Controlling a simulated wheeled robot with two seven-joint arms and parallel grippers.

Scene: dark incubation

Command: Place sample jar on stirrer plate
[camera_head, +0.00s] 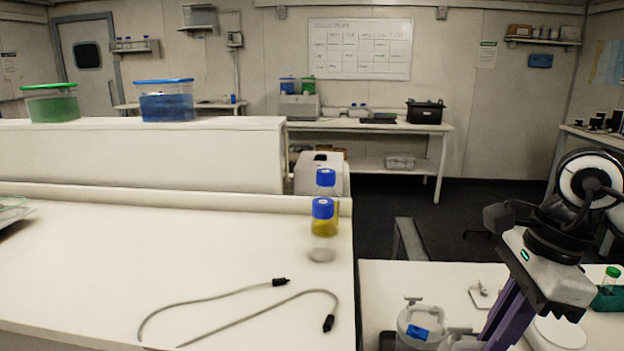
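Two clear jars with blue lids stand upright near the right edge of the white bench, the front jar (323,228) holding yellow liquid and the rear jar (326,180) partly hidden behind it. I cannot tell which is the sample jar. A pale round-topped item (559,333) on the lower right bench may be the stirrer plate; my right arm partly covers it. My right gripper (497,322) points down over that bench, well right of the jars. Its purple fingers run toward the bottom edge, and their opening is unclear. My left gripper is out of view.
Green-lidded (52,103) and blue-lidded (166,101) tubs sit on the raised ledge.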

